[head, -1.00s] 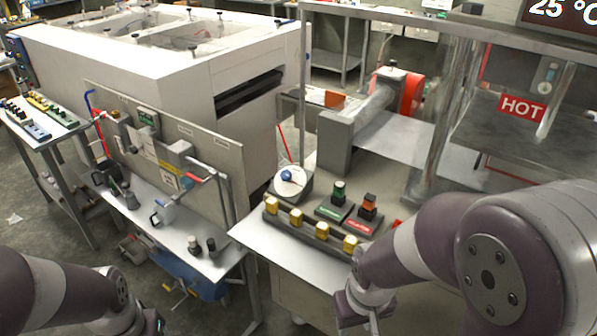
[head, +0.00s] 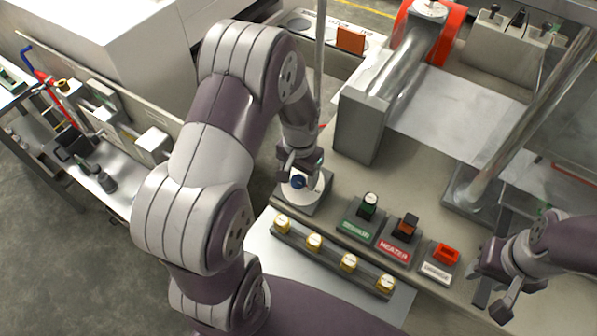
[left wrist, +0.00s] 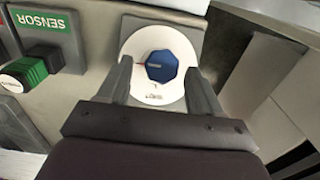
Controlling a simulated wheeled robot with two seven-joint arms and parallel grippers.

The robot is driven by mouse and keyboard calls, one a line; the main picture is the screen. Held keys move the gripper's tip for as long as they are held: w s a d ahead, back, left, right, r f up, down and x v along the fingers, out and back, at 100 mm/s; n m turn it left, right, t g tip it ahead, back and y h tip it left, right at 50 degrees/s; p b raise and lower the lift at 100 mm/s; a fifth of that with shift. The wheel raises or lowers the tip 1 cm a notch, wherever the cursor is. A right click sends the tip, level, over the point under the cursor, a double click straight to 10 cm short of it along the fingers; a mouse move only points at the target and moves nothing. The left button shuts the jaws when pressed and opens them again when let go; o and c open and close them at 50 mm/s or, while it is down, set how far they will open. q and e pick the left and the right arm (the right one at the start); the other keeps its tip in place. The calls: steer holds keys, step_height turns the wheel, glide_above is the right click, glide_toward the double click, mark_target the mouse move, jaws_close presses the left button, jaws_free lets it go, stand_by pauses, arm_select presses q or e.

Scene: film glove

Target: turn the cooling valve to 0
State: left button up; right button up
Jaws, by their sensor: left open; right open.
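The cooling valve is a blue faceted knob (head: 298,181) on a round white dial (head: 314,186), set on a grey base at the left end of the machine bench. In the left wrist view the blue knob (left wrist: 161,65) shows a pale pointer mark toward the left of the dial (left wrist: 150,92). My left gripper (head: 297,167) is right above the knob; in the left wrist view its two open fingers (left wrist: 160,82) reach down on either side of the dial's near part. Whether they touch the knob I cannot tell. My right gripper (head: 497,282) is open and empty at the right.
A rail with several yellow knobs (head: 331,256) runs in front. A metal post (head: 320,70) rises behind the dial.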

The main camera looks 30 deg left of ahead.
arm_select(q)
steer(key=shift+s+d, duration=0.1)
steer(key=shift+s, duration=0.35)
steer(key=shift+w+a+f, duration=0.1)
steer(key=shift+w+a, duration=0.1)
steer(key=shift+w, duration=0.05)
steer(key=c, duration=0.4)
steer(key=shift+d, duration=0.1)
steer(key=c, duration=0.7)
steer(key=shift+o, duration=0.2)
arm_select(e)
steer(key=shift+s, duration=0.15)
